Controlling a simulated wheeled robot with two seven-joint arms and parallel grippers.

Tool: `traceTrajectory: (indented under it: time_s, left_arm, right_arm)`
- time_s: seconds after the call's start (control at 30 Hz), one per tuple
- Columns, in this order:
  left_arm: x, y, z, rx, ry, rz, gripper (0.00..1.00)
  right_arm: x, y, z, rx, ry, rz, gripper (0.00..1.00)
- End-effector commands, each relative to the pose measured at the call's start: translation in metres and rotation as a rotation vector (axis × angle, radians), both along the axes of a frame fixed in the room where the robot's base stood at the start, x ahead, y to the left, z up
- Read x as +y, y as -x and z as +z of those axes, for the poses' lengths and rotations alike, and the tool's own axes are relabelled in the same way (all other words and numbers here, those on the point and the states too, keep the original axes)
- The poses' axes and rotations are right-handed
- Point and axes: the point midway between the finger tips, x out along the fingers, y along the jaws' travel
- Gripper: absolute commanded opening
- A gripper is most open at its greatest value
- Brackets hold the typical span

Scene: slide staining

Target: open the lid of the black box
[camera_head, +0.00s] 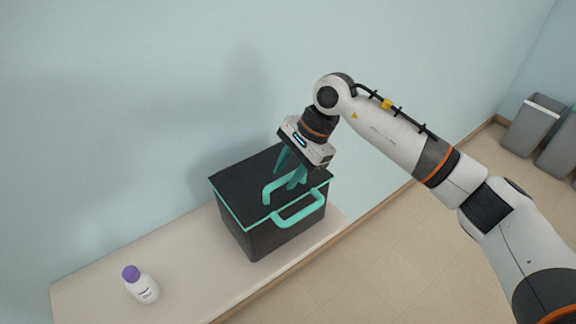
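The black box (268,236) stands on the pale counter, with a teal rim and a teal handle (300,208) on its front side. Its black lid (240,178) lies flat and closed on top. A teal lid handle (269,192) rises from the lid. My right gripper (291,176) points down over the lid, with its teal fingers at the far end of the lid handle. Fingers and handle share a colour and overlap, so I cannot tell whether the fingers grip it. My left gripper is not in view.
A white bottle with a purple cap (142,285) stands on the counter (195,270) left of the box. The wall is close behind the box. The counter's front edge runs just before it. Grey bins (533,124) stand on the floor at far right.

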Motion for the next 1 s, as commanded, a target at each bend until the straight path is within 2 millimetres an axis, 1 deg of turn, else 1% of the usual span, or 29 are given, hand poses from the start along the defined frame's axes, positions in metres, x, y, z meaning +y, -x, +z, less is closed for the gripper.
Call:
traceTrajectory:
  time_s: [0.1, 0.3, 0.33, 0.5, 0.53, 0.57, 0.83, 1.0]
  left_arm:
    - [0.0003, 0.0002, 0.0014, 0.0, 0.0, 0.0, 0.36]
    - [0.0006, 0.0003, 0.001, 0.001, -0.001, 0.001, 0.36]
    - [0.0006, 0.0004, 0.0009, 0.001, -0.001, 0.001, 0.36]
    - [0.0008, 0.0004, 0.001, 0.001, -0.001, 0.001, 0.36]
    - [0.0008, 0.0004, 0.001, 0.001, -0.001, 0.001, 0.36]
    - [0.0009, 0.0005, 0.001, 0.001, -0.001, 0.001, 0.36]
    - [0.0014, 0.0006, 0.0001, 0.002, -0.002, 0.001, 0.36]
    - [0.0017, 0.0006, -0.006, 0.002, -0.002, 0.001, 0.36]
  right_arm:
    - [0.0015, 0.0005, -0.0036, 0.0, 0.001, 0.0, 0.36]
    - [0.0015, 0.0004, -0.004, -0.001, 0.001, 0.0, 0.36]
    - [0.0015, 0.0004, -0.004, -0.001, 0.001, 0.0, 0.34]
    - [0.0014, 0.0004, -0.0037, -0.001, 0.001, 0.0, 0.07]
    - [0.0014, 0.0004, -0.0037, -0.001, 0.001, 0.0, 0.02]
    - [0.0014, 0.0004, -0.0036, -0.001, 0.001, 0.0, 0.0]
    - [0.0015, 0.0, -0.0031, -0.001, 0.0, -0.001, 0.0]
    - [0.0033, -0.0024, 0.0015, -0.004, -0.001, 0.0, 0.0]
